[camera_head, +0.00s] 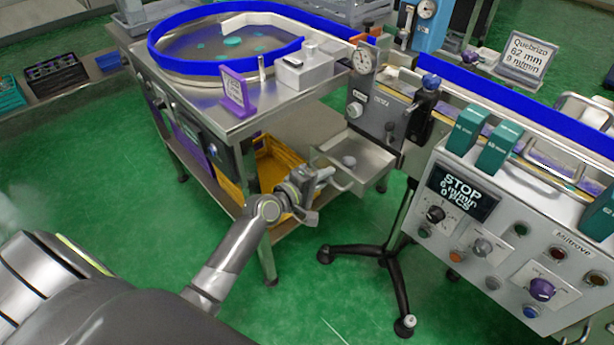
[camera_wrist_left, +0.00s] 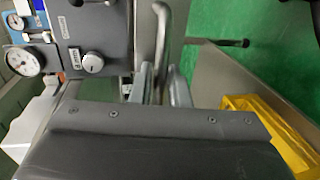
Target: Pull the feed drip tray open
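The feed drip tray (camera_head: 362,158) is a shallow metal tray under the grey feed unit. It stands out from the unit, and its inside shows with a small round grey thing in it. Its bar handle (camera_head: 337,182) faces my left arm and also shows in the left wrist view (camera_wrist_left: 162,30). My left gripper (camera_head: 322,177) is at this handle. In the left wrist view, its two fingers (camera_wrist_left: 160,85) stand close on either side of the bar and appear shut on it. Their tips are partly hidden. My right gripper is not in view.
A steel table (camera_head: 215,115) with a round blue-rimmed feeder stands left of the tray, with a yellow crate (camera_head: 283,165) below. The control panel (camera_head: 500,240) stands right. A black-footed stand (camera_head: 395,270) is below. Green floor is clear in front.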

